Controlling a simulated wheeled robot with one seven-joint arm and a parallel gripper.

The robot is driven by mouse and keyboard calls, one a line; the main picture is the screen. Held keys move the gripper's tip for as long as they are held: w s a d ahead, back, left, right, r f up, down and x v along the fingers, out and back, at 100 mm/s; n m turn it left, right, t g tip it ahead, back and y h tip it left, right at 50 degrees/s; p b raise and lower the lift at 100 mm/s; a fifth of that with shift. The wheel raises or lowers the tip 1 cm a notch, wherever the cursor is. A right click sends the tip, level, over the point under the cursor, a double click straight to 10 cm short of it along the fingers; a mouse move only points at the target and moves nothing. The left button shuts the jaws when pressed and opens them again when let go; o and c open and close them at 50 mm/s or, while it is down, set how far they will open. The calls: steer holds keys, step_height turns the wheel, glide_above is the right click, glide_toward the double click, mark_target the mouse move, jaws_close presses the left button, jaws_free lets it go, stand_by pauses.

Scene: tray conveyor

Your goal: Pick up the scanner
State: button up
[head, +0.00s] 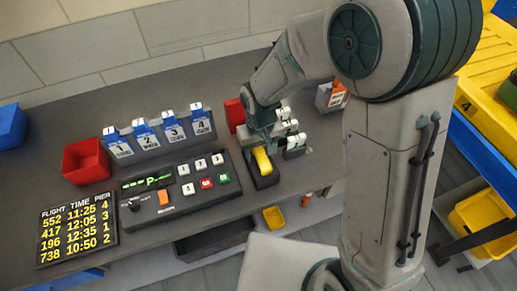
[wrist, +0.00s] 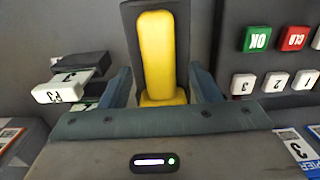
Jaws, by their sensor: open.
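The scanner (head: 262,162) is a yellow handheld piece sitting in a dark cradle (head: 266,181) on the grey counter, right of the button panel. In the wrist view the yellow scanner (wrist: 157,55) stands lengthwise in the middle of the picture. My gripper (wrist: 160,88) is open, with one finger on each side of the scanner's lower end. I cannot tell whether the fingers touch it. In the head view my gripper (head: 260,138) is above and behind the scanner and partly hides it.
The button panel (head: 160,211) with a green display is left of the scanner. White-topped stamps (head: 291,140) stand close on its right. A red bin (head: 86,161), numbered blue tag holders (head: 172,131) and a flight board (head: 77,228) are farther left. A yellow bin (head: 274,218) sits below the counter edge.

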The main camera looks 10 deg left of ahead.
mark_target(260, 152)
steer(key=shift+f, duration=0.55)
steer(key=c, duration=1.2)
steer(key=shift+r, duration=0.15)
steer(key=shift+r, duration=0.55)
step_height(260, 152, up, 3)
steer(key=shift+f+b, duration=0.1)
steer(key=shift+b, duration=0.25)
steer(key=s+d+r, duration=0.2)
steer(key=d, duration=0.1)
steer(key=s+d+r, duration=0.2)
steer(key=d, duration=0.1)
steer(key=s+d+r+b, duration=0.1)
steer(key=d+r, duration=0.2)
steer(key=d, duration=0.1)
steer(key=shift+s+d, duration=0.1)
steer(key=shift+s, duration=0.3)
steer(key=shift+r, duration=0.1)
